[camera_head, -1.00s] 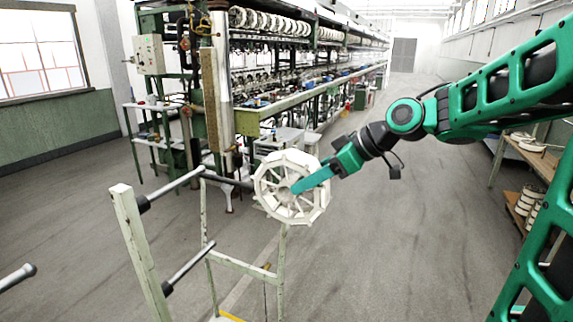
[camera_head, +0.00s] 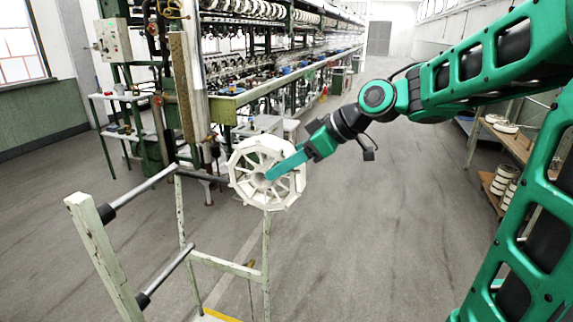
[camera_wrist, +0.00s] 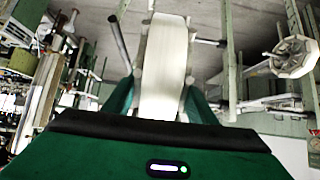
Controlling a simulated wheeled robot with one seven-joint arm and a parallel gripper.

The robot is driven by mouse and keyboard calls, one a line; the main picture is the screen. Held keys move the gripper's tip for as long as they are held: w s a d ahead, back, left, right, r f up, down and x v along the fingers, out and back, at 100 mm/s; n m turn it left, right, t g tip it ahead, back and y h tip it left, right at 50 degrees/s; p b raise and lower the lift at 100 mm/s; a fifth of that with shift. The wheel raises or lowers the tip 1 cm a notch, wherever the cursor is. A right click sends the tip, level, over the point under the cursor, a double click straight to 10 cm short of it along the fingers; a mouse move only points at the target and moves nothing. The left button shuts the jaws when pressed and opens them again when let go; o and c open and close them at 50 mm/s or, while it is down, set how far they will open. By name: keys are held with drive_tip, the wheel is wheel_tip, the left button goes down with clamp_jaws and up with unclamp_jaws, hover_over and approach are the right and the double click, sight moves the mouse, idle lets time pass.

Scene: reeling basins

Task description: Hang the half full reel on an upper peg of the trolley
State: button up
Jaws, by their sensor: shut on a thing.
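A white, many-sided spoked reel (camera_head: 246,150) is held up in the head view, its side turned to the camera. My gripper (camera_head: 271,174) is shut on it near its middle. In the wrist view the reel's pale rim (camera_wrist: 165,60) stands upright between the fingers (camera_wrist: 160,100). How full the reel is cannot be told. The pale green trolley (camera_head: 97,245) stands at the lower left. Its near upper peg (camera_head: 145,190) and lower peg (camera_head: 168,274) are bare. Another dark upper peg (camera_head: 203,177) ends just left of the reel; whether they touch is unclear.
A reeling machine with a green-edged bench (camera_head: 225,105) runs behind the trolley. Shelves with white reels (camera_head: 503,180) stand at the right. A second white reel (camera_wrist: 293,56) shows in the wrist view. The floor between the bench and shelves is clear.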

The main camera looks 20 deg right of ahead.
drive_tip(key=w+a, duration=1.4)
drive_tip(key=a, duration=0.4)
drive_tip(key=shift+w+a, duration=0.25)
drive_tip(key=shift+a, duration=0.1)
idle(0.4)
drive_tip(key=shift+s+d+r, duration=0.1)
drive_tip(key=shift+r, duration=0.05)
idle(0.6)
drive_tip(key=shift+s, duration=0.15)
drive_tip(key=shift+s+a, duration=0.85)
drive_tip(key=shift+s, duration=0.2)
drive_tip(key=shift+s+a, duration=0.85)
drive_tip(key=shift+s, duration=0.15)
drive_tip(key=shift+s+a, duration=1.45)
drive_tip(key=shift+s, duration=0.4)
drive_tip(key=shift+s+a, duration=1.45)
drive_tip(key=shift+s, duration=0.35)
drive_tip(key=shift+s+a, duration=1.45)
drive_tip(key=shift+s, duration=0.4)
drive_tip(key=shift+s, duration=0.1)
drive_tip(key=shift+s+a, duration=0.35)
drive_tip(key=shift+s, duration=0.05)
